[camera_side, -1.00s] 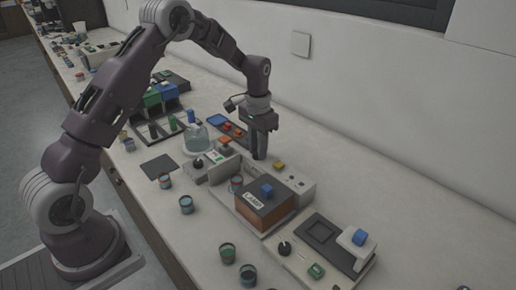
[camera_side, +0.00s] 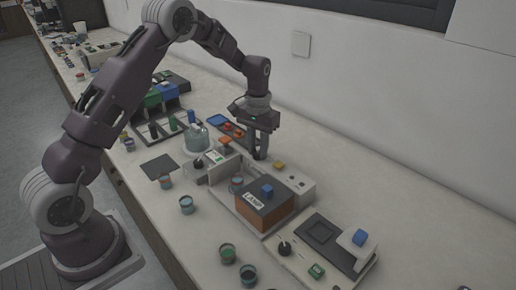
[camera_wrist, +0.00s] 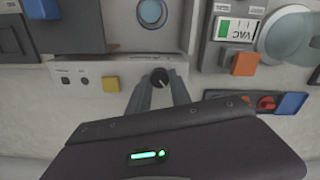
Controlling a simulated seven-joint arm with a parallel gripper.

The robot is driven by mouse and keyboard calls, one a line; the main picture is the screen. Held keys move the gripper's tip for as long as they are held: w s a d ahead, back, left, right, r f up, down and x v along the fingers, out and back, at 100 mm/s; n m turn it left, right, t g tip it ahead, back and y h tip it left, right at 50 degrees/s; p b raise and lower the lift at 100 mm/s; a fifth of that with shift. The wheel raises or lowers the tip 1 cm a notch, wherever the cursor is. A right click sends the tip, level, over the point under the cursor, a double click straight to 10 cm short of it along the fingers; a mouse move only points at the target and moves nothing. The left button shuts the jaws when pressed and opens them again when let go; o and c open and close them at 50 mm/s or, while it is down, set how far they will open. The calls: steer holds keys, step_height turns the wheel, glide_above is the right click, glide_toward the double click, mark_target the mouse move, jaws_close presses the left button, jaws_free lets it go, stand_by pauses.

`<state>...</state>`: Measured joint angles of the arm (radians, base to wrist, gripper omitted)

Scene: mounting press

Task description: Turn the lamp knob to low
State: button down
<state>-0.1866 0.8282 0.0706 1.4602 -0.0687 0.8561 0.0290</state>
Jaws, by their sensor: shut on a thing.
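The knob (camera_wrist: 159,76) is small, round and black, on a pale panel (camera_wrist: 120,72) in the wrist view. A light pointer line shows on it, slanting toward the lower right of that view. My gripper (camera_wrist: 160,82) is shut on the knob, one finger on each side. In the side view my gripper (camera_side: 257,156) points down at the panel (camera_side: 301,186) behind the box labelled LAMP (camera_side: 253,200). The knob is hidden there by the fingers and box. The panel lettering is too small to read.
A yellow button (camera_wrist: 111,84) sits on the panel left of the knob in the wrist view. The wall runs close behind in the side view.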

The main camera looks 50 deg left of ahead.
mark_target(258, 152)
steer(key=c, duration=1.2)
jaws_free()
steer(key=shift+o, duration=0.2)
step_height(258, 152, up, 7)
steer(key=shift+r, duration=0.1)
steer(key=s+d+r+t, duration=0.1)
steer(key=s+d+r, duration=0.2)
steer(key=s+r, duration=0.25)
steer(key=s+d+r+m+t, duration=0.1)
steer(key=s+d+r, duration=0.1)
steer(key=s+r, duration=0.35)
steer(key=s+d+r+t, duration=0.1)
steer(key=s+d+r, duration=0.2)
steer(key=s+r, duration=0.25)
steer(key=s+d+f+m+t, duration=0.1)
steer(key=s, duration=0.7)
steer(key=s+d+f+t, duration=0.1)
steer(key=s+f, duration=0.1)
steer(key=s, duration=0.5)
steer(key=shift+s+d+m+t, duration=0.3)
steer(key=shift+s+d+m, duration=0.05)
steer(key=shift+d+m, duration=0.05)
